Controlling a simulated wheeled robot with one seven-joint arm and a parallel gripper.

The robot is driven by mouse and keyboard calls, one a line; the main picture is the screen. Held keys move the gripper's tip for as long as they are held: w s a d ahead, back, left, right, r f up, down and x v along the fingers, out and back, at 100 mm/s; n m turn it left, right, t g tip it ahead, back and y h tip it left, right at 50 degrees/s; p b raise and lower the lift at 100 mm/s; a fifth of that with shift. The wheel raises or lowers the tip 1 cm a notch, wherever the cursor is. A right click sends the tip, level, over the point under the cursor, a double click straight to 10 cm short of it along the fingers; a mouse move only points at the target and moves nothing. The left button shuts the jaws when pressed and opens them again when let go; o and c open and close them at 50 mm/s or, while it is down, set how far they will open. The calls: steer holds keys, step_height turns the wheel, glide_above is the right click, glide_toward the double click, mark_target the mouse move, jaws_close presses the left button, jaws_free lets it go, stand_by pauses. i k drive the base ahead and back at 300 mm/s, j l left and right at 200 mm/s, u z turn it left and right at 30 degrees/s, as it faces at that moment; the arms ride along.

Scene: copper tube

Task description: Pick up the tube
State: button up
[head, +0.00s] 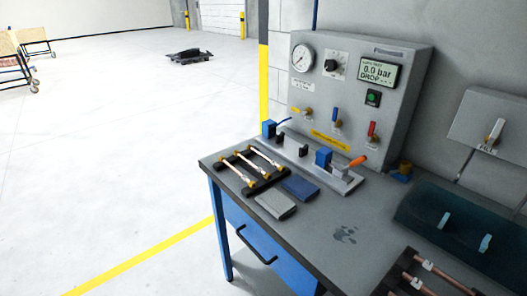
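Several thin copper-coloured tubes with brass end fittings, such as this tube (238,172), lie side by side on a black rack (264,186) at the left end of the grey workbench (335,215). Thicker copper tubes (417,284) with pale clips lie in a dark tray at the bottom right, partly cut off by the frame. I cannot tell which tube is meant. My gripper is not in view.
A grey test panel (354,95) with gauge and screen stands at the back of the bench. Before it is a fixture with blue blocks (323,158) and an orange handle (357,161).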

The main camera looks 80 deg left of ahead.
mark_target(282, 169)
steer(key=j+u, duration=1.2)
steer(key=u, duration=0.2)
steer(key=i+j, duration=0.15)
steer(key=j, duration=0.2)
steer(key=i+j+u, duration=0.1)
steer(key=j, duration=0.25)
steer(key=i+j, duration=0.15)
steer(key=j, duration=0.15)
steer(key=i+j+u, duration=0.1)
steer(key=j, duration=0.25)
